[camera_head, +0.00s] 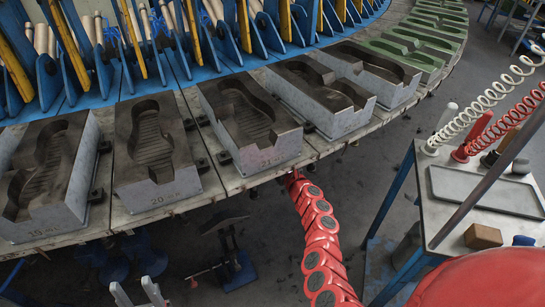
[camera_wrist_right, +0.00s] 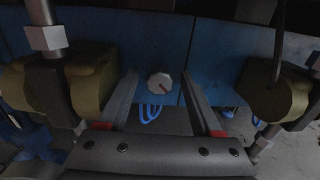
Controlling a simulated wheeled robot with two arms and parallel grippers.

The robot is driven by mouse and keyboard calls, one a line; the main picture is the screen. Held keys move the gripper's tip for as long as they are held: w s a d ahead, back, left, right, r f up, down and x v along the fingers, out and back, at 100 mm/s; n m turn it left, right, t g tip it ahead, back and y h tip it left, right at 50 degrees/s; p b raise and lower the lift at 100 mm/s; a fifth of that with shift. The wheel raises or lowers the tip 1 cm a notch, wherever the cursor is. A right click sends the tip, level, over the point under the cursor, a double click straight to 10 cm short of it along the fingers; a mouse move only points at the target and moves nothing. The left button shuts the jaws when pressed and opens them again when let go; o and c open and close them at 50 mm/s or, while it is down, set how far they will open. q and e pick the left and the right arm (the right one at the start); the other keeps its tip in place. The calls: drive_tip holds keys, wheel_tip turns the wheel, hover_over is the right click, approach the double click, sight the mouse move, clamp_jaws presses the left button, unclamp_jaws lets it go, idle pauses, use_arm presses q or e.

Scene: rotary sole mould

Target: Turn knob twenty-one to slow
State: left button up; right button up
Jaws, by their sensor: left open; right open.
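A small pale round knob (camera_wrist_right: 160,83) with a short red mark sits on a blue panel in the right wrist view. The red mark appears to slant to the lower right; any lettering is too small to read. My right gripper (camera_wrist_right: 160,74) is open, its two fingers apart on either side of the knob, not closed on it. In the head view my red right arm reaches under the table edge at the mould marked 21 (camera_head: 240,115), and its gripper is hidden there. My left gripper (camera_head: 138,292) is open and empty at the bottom left.
Moulds marked 19 (camera_head: 45,185) and 20 (camera_head: 150,150) stand left of it. Brownish blocks with metal rods (camera_wrist_right: 75,80) (camera_wrist_right: 265,90) flank the knob, and blue cables (camera_wrist_right: 150,112) hang below. A side table (camera_head: 450,215) with a tray stands at right.

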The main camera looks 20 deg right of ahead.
drive_tip(key=shift+w+a, duration=0.1)
drive_tip(key=shift+w, duration=0.25)
clamp_jaws()
idle(0.4)
